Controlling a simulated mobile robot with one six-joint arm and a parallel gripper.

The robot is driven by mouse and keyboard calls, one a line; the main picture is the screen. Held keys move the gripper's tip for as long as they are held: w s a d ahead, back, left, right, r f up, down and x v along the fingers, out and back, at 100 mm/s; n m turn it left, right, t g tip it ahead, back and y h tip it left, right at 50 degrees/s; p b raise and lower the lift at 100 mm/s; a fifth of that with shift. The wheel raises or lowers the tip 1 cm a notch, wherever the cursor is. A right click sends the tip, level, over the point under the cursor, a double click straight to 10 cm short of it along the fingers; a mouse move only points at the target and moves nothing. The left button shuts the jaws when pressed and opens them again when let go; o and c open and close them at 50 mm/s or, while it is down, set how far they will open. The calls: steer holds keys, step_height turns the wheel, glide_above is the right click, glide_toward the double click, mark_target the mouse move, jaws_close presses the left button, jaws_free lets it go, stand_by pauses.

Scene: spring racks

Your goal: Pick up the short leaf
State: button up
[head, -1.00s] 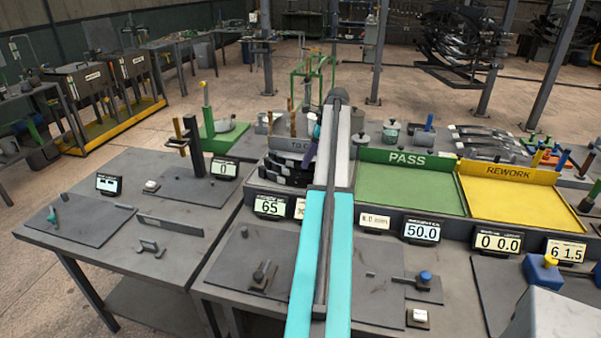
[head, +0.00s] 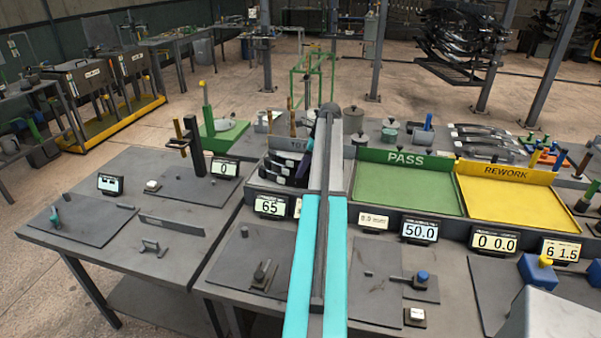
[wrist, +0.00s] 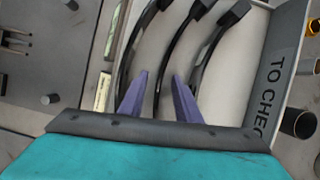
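Several dark curved leaves (head: 284,170) lie in the TO CHECK bin (wrist: 284,70). In the wrist view three of them show side by side: a left leaf (wrist: 129,50), a middle leaf (wrist: 173,42) and a right leaf (wrist: 216,38). I cannot tell which is the short leaf, as their near ends are hidden by my gripper. My gripper (wrist: 160,76) is open, its two purple fingers apart, with the middle leaf passing between them in the picture. Whether the fingers are down at leaf height is unclear. In the head view my arm hides most of the gripper.
A green PASS tray (head: 408,190) and a yellow REWORK tray (head: 510,200) stand right of the bin. Small displays (head: 270,206) line the bench front. A green stand (head: 222,132) is behind left. Dark mats (head: 250,255) cover parts of the bench.

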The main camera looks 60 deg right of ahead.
jaws_close()
steer(key=shift+r, duration=0.2)
stand_by(0.3)
step_height(320, 180, up, 10)
steer(key=b, duration=0.3)
steer(key=shift+f, duration=0.15)
stand_by(0.9)
